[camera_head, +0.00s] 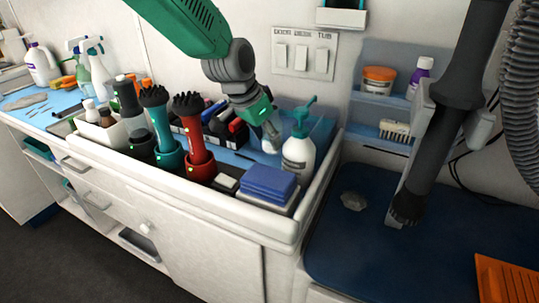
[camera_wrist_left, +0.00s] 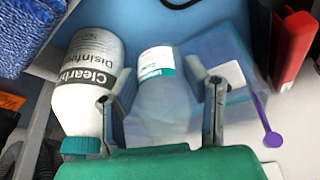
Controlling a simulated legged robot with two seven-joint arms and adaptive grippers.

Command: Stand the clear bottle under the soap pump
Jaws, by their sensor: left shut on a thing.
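My left gripper (camera_head: 266,124) reaches down into the white counter tray, just left of the soap pump (camera_head: 299,158), a white bottle with a teal pump head. It is shut on the clear bottle (camera_head: 271,140), which is mostly hidden in the head view. In the left wrist view, the clear bottle (camera_wrist_left: 161,95), with a white and teal label, stands between the two fingers of the gripper (camera_wrist_left: 162,105). Beside it is a white bottle (camera_wrist_left: 85,90) with a teal cap and printed label; I cannot tell whether this is the soap pump. My right gripper is not in view.
Red (camera_head: 198,140) and teal (camera_head: 164,130) brush-topped holders stand left in the tray. A blue stack (camera_head: 268,182) lies in front of the soap pump. A dark nozzle (camera_head: 440,120) hangs at right, above a mostly clear blue mat (camera_head: 380,250).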

